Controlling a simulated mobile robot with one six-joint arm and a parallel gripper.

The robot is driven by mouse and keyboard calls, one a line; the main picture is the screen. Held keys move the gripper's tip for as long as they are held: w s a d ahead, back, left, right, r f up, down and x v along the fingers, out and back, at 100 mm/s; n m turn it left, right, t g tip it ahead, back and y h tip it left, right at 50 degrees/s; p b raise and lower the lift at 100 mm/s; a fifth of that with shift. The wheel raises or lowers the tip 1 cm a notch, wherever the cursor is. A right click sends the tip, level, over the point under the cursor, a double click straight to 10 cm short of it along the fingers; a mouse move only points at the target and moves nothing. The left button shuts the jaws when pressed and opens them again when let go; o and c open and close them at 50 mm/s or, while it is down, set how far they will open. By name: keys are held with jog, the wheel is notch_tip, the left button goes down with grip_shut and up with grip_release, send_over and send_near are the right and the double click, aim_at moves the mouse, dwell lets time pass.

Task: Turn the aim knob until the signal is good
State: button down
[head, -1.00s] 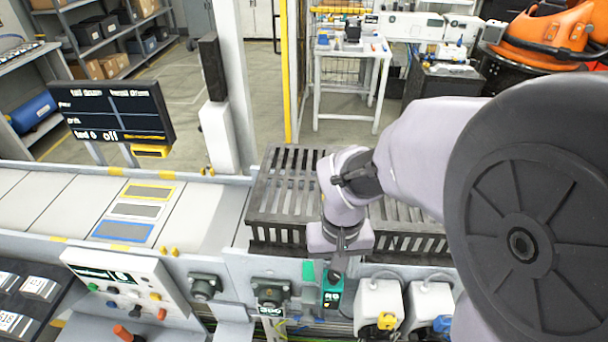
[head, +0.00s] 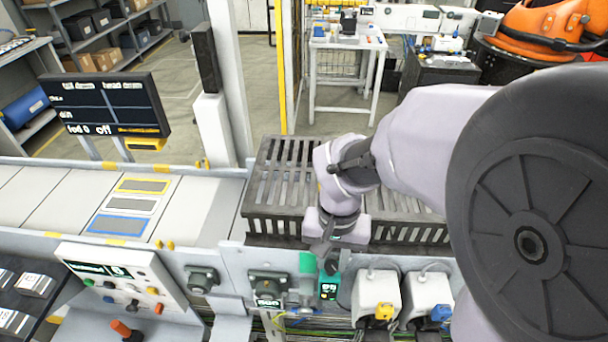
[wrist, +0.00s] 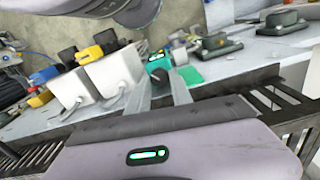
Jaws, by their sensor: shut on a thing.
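A small teal sensor box (head: 328,287) with a lit green display sits at the front edge of the machine, just below my gripper (head: 330,262) in the head view. The display is too small to read surely. In the wrist view, the teal box (wrist: 157,63) shows beyond my fingers, and a dark round knob (wrist: 159,76) lies between their tips. My gripper (wrist: 160,84) is shut on this knob, which is mostly hidden in the head view. A green piece (head: 307,262) stands left of the box.
White boxes with a yellow connector (head: 384,311) and a blue connector (head: 441,313) stand close right. A dark sensor with a small display (head: 268,287) is left. A monitor (head: 106,104) stands far left.

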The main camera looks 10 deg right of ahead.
jog(key=c, duration=1.1)
grip_release()
jog(key=shift+c, duration=0.2)
notch_tip(320, 180, up, 17)
jog(key=p, duration=0.6)
jog(key=shift+r, duration=0.2)
jog(key=t+b, duration=0.2)
jog(key=b, duration=0.4)
send_over(331, 264)
jog(key=s+a, duration=0.1)
jog(key=s, duration=0.1)
notch_tip(331, 264, down, 5)
jog(key=s+a+f+t+y+b, duration=0.2)
jog(key=s+a+f+t+b, duration=0.1)
jog(key=s+f+b, duration=0.3)
jog(key=shift+f+t+b, duration=0.3)
jog(key=shift+t+b, duration=0.1)
jog(key=shift+b, duration=0.2)
jog(key=shift+w+a, duration=0.1)
